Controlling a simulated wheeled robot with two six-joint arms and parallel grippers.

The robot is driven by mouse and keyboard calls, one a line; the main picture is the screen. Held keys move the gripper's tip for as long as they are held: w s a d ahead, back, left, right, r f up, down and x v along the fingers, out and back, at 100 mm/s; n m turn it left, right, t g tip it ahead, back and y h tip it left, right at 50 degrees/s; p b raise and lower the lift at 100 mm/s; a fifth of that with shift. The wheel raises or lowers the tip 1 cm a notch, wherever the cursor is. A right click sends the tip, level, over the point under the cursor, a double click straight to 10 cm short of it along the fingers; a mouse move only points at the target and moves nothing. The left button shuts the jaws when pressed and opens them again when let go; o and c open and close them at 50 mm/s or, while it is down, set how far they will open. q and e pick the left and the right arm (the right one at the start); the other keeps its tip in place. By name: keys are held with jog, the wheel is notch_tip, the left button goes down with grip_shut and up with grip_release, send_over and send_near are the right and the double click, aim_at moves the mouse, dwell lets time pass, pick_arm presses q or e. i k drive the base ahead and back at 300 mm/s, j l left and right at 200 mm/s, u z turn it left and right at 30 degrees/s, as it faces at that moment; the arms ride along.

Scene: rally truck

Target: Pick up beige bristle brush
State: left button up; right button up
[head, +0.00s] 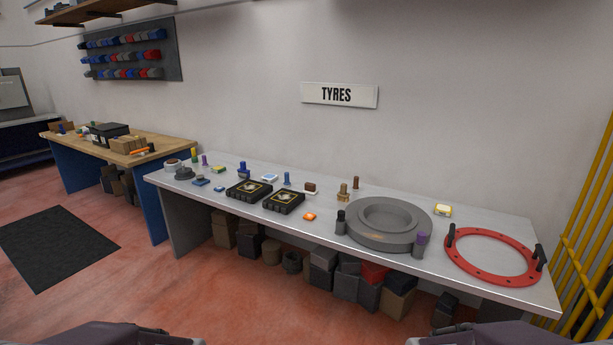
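I cannot single out the beige bristle brush for certain at this size. One candidate is a small tan upright object (343,192) near the back middle of the grey bench (490,222). Another is a small brown block with a pale underside (310,188), a little to its left. Both stand apart from the larger items. Dark parts of my own arms show at the bottom edge, left and right, but neither gripper's fingers are in view.
A grey round disc (380,238), a red ring with black handles (462,269) and two black cases (284,201) occupy the bench. Several small coloured items stand around them. Boxes (345,284) lie underneath. A wooden bench (170,147) stands left; yellow bars (585,235) stand right.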

aim_at(343, 197)
jog(key=i+j+z, duration=0.4)
jog(key=i, duration=0.3)
jog(key=i+j+z, duration=0.45)
jog(key=i+j, duration=0.2)
jog(key=i+j+z, duration=0.45)
jog(key=z, duration=0.15)
jog(key=i+j+z, duration=0.15)
jog(key=j+z, duration=0.15)
jog(key=j, duration=0.15)
jog(key=i+j+z, duration=0.15)
jog(key=j+z, duration=0.15)
jog(key=i+j+z, duration=0.1)
jog(key=j+z, duration=0.2)
jog(key=j, duration=0.15)
jog(key=i, duration=0.1)
